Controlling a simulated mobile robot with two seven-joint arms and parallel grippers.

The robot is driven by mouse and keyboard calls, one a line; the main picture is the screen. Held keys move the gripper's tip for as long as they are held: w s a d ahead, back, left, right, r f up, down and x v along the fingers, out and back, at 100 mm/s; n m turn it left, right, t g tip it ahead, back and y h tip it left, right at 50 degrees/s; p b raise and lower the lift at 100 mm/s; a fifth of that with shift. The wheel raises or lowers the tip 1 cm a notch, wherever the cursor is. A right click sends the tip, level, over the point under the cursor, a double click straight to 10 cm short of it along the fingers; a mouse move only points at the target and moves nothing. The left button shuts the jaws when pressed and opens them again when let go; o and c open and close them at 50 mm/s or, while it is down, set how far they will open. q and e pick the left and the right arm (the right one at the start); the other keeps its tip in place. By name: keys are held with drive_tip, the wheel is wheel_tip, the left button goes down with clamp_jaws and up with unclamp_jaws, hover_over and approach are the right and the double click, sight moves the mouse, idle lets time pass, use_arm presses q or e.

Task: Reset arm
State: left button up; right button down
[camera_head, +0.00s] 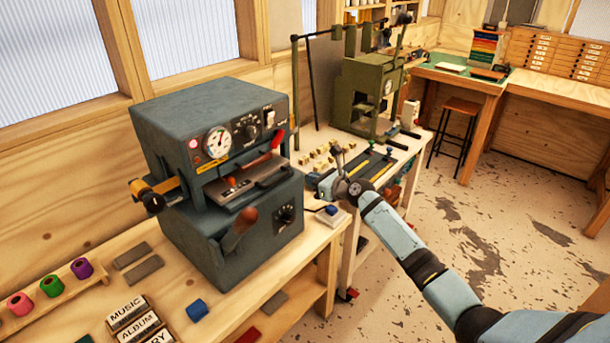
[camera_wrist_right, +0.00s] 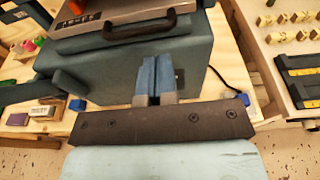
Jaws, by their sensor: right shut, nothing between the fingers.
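My right gripper (camera_head: 324,186) is at the right of the grey-blue press machine (camera_head: 215,165), level with its lower front, and its arm reaches in from the lower right. In the right wrist view its two blue fingers (camera_wrist_right: 156,78) are together and empty, with the machine body behind them. I cannot tell whether they touch the machine. Foil rolls in pink (camera_head: 20,304), green (camera_head: 52,286) and purple (camera_head: 82,268) stand on a wooden rack at the left. My left gripper is not in view.
Type blocks with words (camera_head: 138,322) and grey bars (camera_head: 143,270) lie on the front table (camera_head: 245,298). A small blue-topped device (camera_head: 332,212) sits by the table's right edge. A green press (camera_head: 368,92) stands on the second table. The floor at right is open.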

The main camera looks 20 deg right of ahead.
drive_tip(key=f+v, duration=0.1)
drive_tip(key=v, duration=0.4)
drive_tip(key=s+a+f+n+g+h, duration=0.1)
drive_tip(key=s+a+f+n, duration=0.4)
drive_tip(key=s+f+n, duration=0.4)
drive_tip(key=s+a+f+n+g+h, duration=0.1)
drive_tip(key=s+a+f+n+g, duration=0.1)
drive_tip(key=s+a+f+n, duration=0.7)
drive_tip(key=s+a+n, duration=0.1)
drive_tip(key=s+n, duration=0.6)
drive_tip(key=s+a+f+n+h, duration=0.1)
drive_tip(key=s+a+f+n, duration=0.1)
drive_tip(key=s+n, duration=0.7)
drive_tip(key=s+a, duration=0.1)
drive_tip(key=s, duration=0.3)
drive_tip(key=shift+s+a, duration=0.25)
